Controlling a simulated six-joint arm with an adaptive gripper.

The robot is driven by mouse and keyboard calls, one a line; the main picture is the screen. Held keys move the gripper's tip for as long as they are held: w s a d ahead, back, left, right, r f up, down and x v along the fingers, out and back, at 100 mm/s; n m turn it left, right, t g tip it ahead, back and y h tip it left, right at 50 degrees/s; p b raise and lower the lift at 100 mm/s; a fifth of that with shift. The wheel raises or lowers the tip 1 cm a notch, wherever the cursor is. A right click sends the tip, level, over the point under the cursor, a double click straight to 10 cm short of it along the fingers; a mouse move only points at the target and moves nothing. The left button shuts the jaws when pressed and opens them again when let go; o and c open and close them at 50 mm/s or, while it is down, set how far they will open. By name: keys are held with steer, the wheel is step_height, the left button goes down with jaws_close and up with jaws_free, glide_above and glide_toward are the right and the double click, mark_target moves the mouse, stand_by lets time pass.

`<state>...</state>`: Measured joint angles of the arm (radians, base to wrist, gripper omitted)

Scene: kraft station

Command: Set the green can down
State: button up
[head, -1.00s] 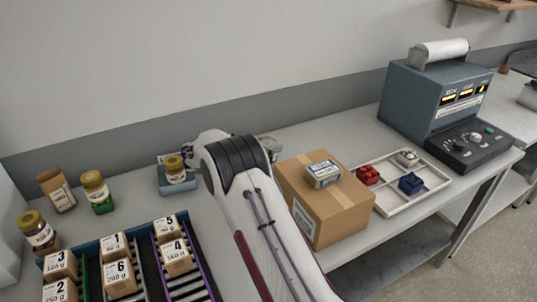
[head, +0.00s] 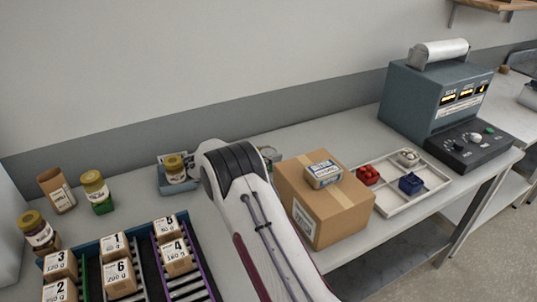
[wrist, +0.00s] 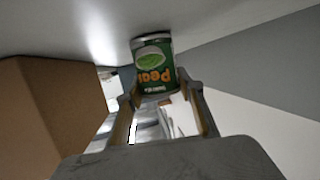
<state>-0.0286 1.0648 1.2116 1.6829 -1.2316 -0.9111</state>
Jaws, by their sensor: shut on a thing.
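The green can (wrist: 153,68), with a pea picture on its label, shows in the wrist view between the fingertips of my gripper (wrist: 157,90). The gripper is shut on it. The label appears upside down in that view. In the head view my arm hides most of the gripper and the can. I cannot tell whether the can touches the grey worktop (head: 310,140).
A cardboard box (head: 345,215) with a small labelled pack (head: 323,174) on top stands right of my arm. A white divided tray (head: 397,200) lies beyond it. Left are a small blue-grey device with a jar (head: 174,168), more jars (head: 96,190) and numbered boxes (head: 120,278).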

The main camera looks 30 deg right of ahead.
steer(key=shift+f, duration=0.1)
steer(key=o, duration=1.2)
steer(key=shift+v, duration=6.05)
steer(key=shift+d, duration=0.1)
